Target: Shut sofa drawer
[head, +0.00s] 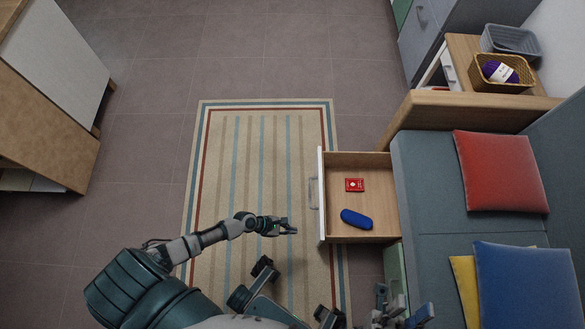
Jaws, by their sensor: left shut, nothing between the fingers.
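The sofa drawer (358,222) is pulled open to the left from under the grey-blue sofa (420,205). Its white front (321,230) has a clear handle (312,192). A red card pack (354,185) and a dark blue oblong case (356,219) lie inside it. My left gripper (294,230) is shut and empty, left of the drawer front and apart from it, below the handle in the picture. My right gripper (387,295) seems to be at the bottom right, beside the sofa's lower front; its finger state is unclear.
A striped rug (215,170) lies left of the drawer. Red (500,170) and blue (530,285) cushions are on the sofa. A side table (480,52) holds a wicker basket (492,84). A wooden cabinet (45,110) stands far left. The tiled floor (145,150) between is clear.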

